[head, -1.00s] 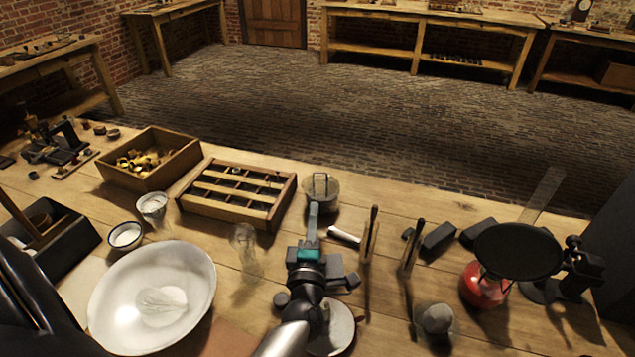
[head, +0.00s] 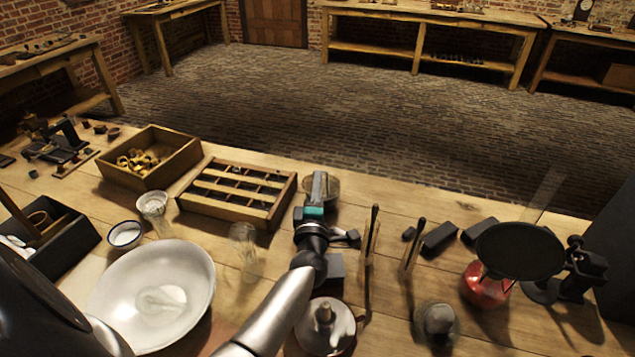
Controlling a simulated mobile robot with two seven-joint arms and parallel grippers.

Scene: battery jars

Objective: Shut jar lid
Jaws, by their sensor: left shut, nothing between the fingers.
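My right gripper is not in view.
The slotted wooden rack (head: 225,207) and a clear glass vessel (head: 243,243) are left of my arm. Two upright dark-handled tools (head: 372,228) stand close on the right. A white basin (head: 197,325) sits at the front left, a red burner (head: 484,288) at the right.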

